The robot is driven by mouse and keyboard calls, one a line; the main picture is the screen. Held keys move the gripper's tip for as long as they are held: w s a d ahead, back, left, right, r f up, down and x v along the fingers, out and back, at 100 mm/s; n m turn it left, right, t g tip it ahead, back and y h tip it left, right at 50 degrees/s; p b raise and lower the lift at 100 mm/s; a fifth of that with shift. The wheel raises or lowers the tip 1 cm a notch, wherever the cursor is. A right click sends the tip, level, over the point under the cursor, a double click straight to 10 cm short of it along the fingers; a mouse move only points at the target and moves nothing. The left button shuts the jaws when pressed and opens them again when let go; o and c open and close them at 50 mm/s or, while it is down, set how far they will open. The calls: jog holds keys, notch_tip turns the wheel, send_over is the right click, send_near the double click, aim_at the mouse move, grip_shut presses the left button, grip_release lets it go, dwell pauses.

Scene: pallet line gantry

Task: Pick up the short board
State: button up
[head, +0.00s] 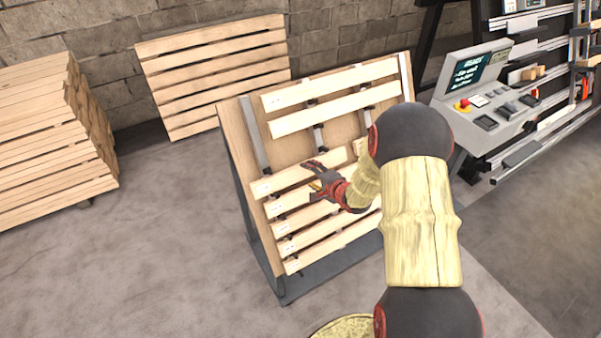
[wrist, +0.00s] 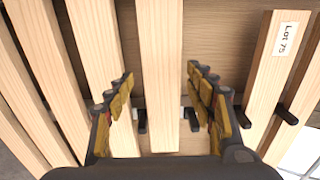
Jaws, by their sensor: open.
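The short board (wrist: 160,70) is a narrow pale plank in the middle of the wrist view, its near end lying free over the dark rack brackets. It appears to be the plank (head: 275,181) on the slanted rack in the head view, partly covered by my gripper. My gripper (wrist: 160,78) is open, with one finger on each side of the plank. Small gaps show between the fingertips and the plank edges. In the head view my gripper (head: 318,178) is in front of the rack, and my arm hides part of the boards.
The slanted rack (head: 237,150) holds two long boards above and several below. A board labelled "Lot 75" (wrist: 266,85) lies to the right in the wrist view. A control console (head: 475,95) stands right of the rack. A wood stack (head: 50,140) stands left; floor between is clear.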

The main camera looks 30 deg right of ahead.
aim_at(304, 171)
jog(key=b+x, duration=0.3)
jog(key=x, duration=0.4)
jog(key=shift+a, duration=0.15)
jog(key=shift+w, duration=0.1)
jog(key=shift+r, duration=0.1)
jog(key=shift+c, duration=0.4)
jog(key=c, duration=1.1)
jog(key=shift+o, duration=0.2)
